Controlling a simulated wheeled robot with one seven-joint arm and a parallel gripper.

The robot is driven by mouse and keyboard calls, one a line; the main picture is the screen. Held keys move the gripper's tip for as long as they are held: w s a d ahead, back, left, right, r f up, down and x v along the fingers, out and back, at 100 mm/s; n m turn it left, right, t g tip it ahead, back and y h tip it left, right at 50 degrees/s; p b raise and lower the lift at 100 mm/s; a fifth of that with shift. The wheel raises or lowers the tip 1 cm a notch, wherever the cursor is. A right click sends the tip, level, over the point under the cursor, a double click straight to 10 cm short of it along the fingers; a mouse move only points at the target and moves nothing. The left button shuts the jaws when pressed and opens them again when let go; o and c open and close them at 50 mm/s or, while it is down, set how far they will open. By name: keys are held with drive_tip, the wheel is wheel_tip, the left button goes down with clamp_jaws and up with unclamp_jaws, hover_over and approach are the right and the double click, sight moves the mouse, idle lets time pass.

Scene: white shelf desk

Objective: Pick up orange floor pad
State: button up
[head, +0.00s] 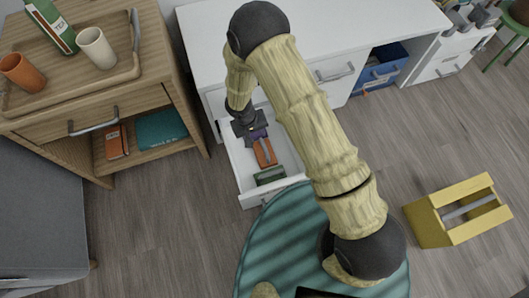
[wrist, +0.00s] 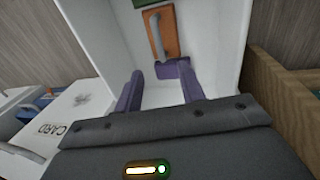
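The orange floor pad (head: 264,153) lies in an open white drawer and has a grey strip along its top. In the wrist view the orange pad (wrist: 168,32) is straight ahead, beyond my fingertips. My gripper (head: 256,132) is over the back part of the drawer, just behind the pad in the head view. In the wrist view my gripper (wrist: 156,76) shows two purple fingers apart, with the pad not between them. A purple shape lies by the right fingertip at the pad's near end; I cannot tell whether it is separate.
A green block (head: 270,176) lies at the drawer's front end. The white drawer walls (head: 236,165) stand close on both sides. A wooden cabinet (head: 185,85) is to the left, and a yellow crate (head: 430,225) stands on the floor at the right.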

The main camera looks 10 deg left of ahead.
drive_tip(key=b, duration=0.6)
approach(264, 147)
drive_tip(key=f, duration=0.5)
drive_tip(key=shift+s+d, duration=0.15)
drive_tip(key=shift+d, duration=0.2)
drive_tip(key=shift+f, duration=0.4)
drive_tip(key=shift+d+f, duration=0.1)
drive_tip(key=shift+d, duration=0.05)
drive_tip(key=f+b, duration=0.2)
drive_tip(key=f, duration=0.1)
drive_tip(key=w+d+f+b, duration=0.1)
drive_tip(key=f+b, duration=0.1)
drive_tip(key=shift+w, duration=0.1)
drive_tip(key=shift+r, duration=0.1)
drive_tip(key=shift+c, duration=0.5)
clamp_jaws()
